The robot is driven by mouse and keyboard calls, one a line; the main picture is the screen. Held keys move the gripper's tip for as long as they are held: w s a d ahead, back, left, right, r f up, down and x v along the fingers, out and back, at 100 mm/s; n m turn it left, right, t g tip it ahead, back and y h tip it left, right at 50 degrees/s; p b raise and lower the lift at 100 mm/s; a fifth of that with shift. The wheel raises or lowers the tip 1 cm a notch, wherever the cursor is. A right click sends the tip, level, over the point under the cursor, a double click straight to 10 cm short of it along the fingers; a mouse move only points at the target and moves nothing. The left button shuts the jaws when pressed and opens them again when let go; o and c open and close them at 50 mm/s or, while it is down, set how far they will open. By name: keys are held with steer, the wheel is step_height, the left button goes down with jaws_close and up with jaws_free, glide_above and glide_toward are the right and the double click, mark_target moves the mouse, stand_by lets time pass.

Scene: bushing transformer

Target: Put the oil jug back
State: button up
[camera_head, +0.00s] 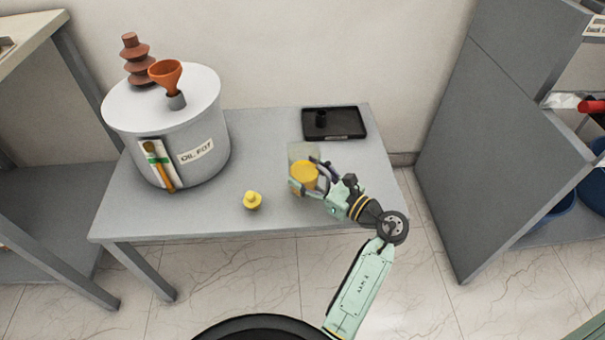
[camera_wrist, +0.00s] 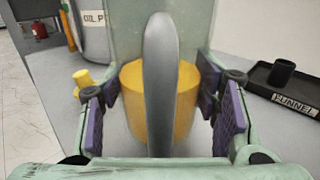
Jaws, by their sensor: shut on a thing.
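The oil jug (camera_head: 303,152) is a clear, greenish container with yellow oil in its lower part, near the front right of the grey table. My gripper (camera_head: 311,176) is shut on it from the front right. In the wrist view the jug's grey handle (camera_wrist: 160,70) stands upright between the purple-padded fingers of my gripper (camera_wrist: 160,92). The jug looks roughly upright. I cannot tell whether its base touches the table. The jug's top is cut off in the wrist view.
A large grey oil pot (camera_head: 205,130) stands at the table's left, with an orange funnel (camera_head: 166,74) and a brown ribbed bushing (camera_head: 130,50) on top. A small yellow cap (camera_head: 252,200) lies in front. A black funnel tray (camera_head: 345,122) is at the back right. A grey shelf (camera_head: 455,150) stands right.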

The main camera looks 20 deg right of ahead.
steer(key=w, duration=0.3)
steer(key=shift+w+f, duration=0.15)
steer(key=shift+w, duration=0.05)
steer(key=shift+f+b, duration=0.9)
steer(key=shift+f, duration=0.85)
steer(key=shift+f, duration=0.15)
steer(key=o, duration=1.5)
steer(key=shift+o, duration=0.2)
